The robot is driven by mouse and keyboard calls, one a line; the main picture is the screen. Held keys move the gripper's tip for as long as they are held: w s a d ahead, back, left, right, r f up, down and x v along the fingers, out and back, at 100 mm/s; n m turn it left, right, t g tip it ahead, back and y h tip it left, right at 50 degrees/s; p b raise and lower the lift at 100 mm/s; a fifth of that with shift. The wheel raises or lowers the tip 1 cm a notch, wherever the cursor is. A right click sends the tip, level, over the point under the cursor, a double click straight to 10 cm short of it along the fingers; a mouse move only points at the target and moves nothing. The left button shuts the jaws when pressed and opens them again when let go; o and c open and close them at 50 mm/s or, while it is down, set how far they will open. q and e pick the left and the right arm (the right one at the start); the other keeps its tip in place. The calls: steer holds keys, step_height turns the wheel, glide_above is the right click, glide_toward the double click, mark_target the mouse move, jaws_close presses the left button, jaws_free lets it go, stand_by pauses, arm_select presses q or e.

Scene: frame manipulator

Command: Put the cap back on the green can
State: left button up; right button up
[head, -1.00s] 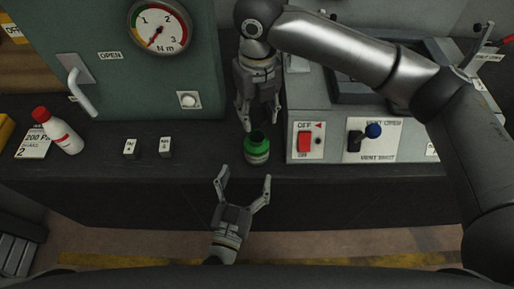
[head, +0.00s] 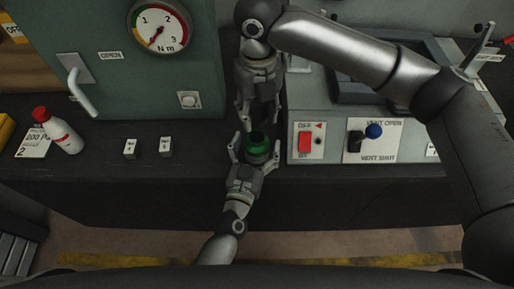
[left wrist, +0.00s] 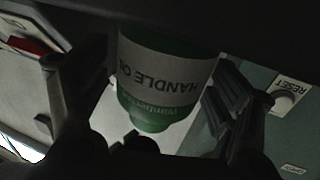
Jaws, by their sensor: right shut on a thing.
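The green can (head: 257,151) stands upright on the dark bench ledge, with a dark open mouth on top. In the left wrist view the can (left wrist: 165,75) shows a pale label with upside-down lettering. My left gripper (head: 254,150) is open, with one finger on each side of the can and a gap visible at the left finger. My right gripper (head: 259,118) points down just above and behind the can's mouth. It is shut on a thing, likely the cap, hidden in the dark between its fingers. No cap shows elsewhere.
A white bottle with a red top (head: 62,133) stands at the left. Two small labelled blocks (head: 148,147) stand left of the can. A control box with a red switch (head: 305,142) and blue-knobbed lever (head: 373,131) stands close on the right. A green cabinet (head: 110,80) rises behind.

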mark_target(257, 138)
arm_select(q)
steer(key=c, duration=1.5)
arm_select(e)
steer(key=shift+f, duration=2.5)
steer(key=shift+f, duration=0.9)
steer(key=shift+f, duration=0.55)
